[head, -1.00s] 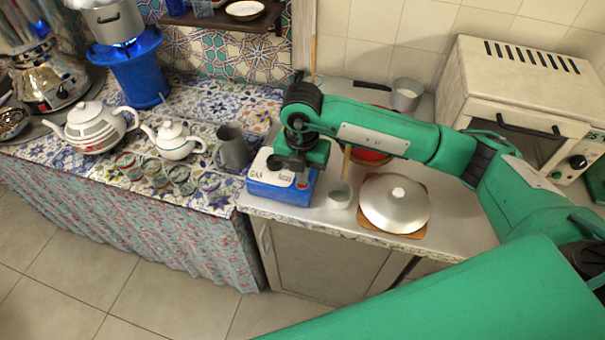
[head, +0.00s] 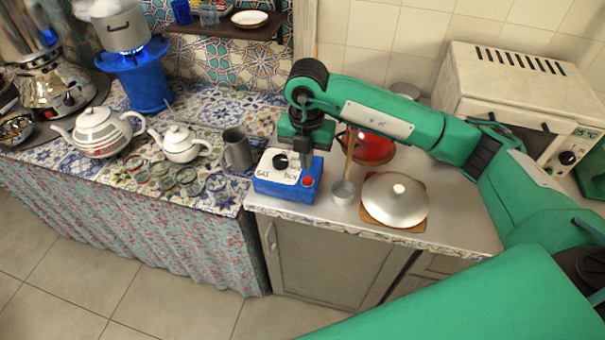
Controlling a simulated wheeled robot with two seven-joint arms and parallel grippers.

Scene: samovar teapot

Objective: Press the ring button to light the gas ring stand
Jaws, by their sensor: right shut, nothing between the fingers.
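A blue gas box (head: 287,192) with a white top stands at the left front corner of the metal counter. Its top carries "GAS" lettering, a black knob (head: 280,161) and a red button (head: 307,181). My right gripper (head: 303,160) is shut and empty, pointing down over the back of the box, behind the red button and apart from it. The arm hides part of the box's back. The blue gas ring stand (head: 145,85) at the upper left shows a blue flame under a steaming metal pot (head: 122,28). My left gripper is not in view.
A ladle (head: 343,190) and a lidded pan (head: 396,203) are right of the box, with a red pot (head: 372,147) behind. A grey jug (head: 236,150), teapots (head: 180,144) and several glasses stand left. A white oven (head: 525,100) is at right.

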